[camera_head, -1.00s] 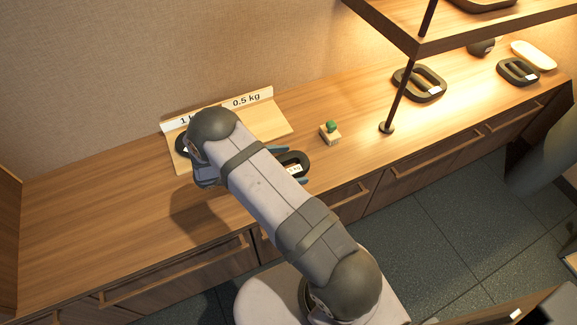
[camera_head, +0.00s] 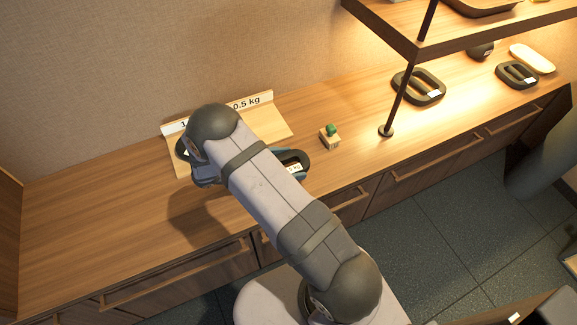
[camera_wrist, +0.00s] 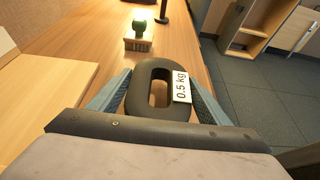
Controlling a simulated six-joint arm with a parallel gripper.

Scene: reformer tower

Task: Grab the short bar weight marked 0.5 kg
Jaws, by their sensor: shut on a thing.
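The short bar weight (camera_wrist: 140,90) is a black rounded loop with a slot through its middle and a white "0.5 kg" label. In the wrist view it lies between the two blue fingers of my gripper (camera_wrist: 160,84), which is shut on it from both sides. In the head view the weight (camera_head: 297,158) shows only in part past my arm, near the counter's front edge. It appears to be at counter level; I cannot tell whether it touches the wood.
A wooden board (camera_head: 275,124) with a "0.5 kg" sign stands behind my arm, with another dark weight partly hidden on its left. A small green-knobbed block (camera_head: 330,138) is right of the held weight. A shelf post (camera_head: 398,105) and more weights (camera_head: 419,87) stand further right.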

